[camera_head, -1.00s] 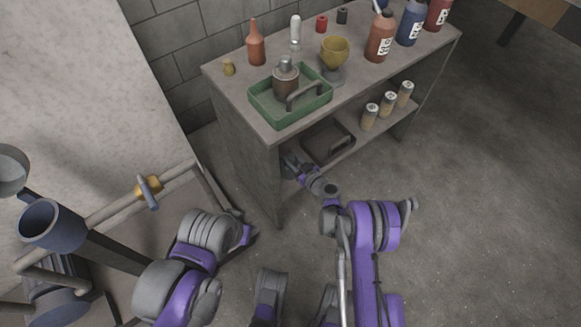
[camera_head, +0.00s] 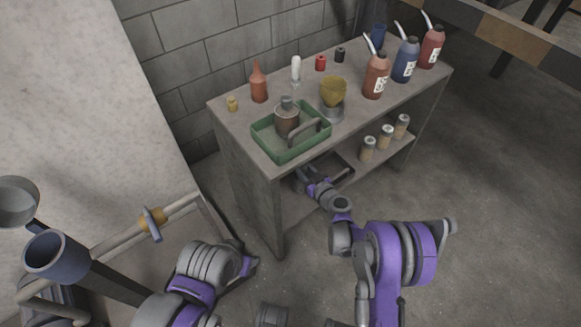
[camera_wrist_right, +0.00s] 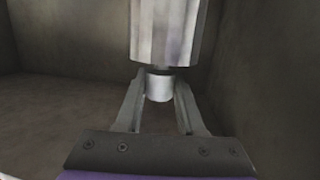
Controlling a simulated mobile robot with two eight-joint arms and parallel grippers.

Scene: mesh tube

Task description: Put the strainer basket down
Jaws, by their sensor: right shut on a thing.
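In the right wrist view, a pale metal faceted cylinder, which I take to be the strainer basket (camera_wrist_right: 166,30), is upright with a narrower round stub below it. My right gripper (camera_wrist_right: 160,92) is shut on that stub, one finger on each side. In the head view, my right arm reaches into the lower bay of the grey workbench (camera_head: 240,165). Its gripper and the basket are hidden there by the bench top and side. My left arm is at the lower left, and its fingers cannot be made out.
A dark tray (camera_head: 341,170) and several jars (camera_head: 386,137) stand on the lower shelf. The wrist view shows close walls and bare brown surface around the gripper.

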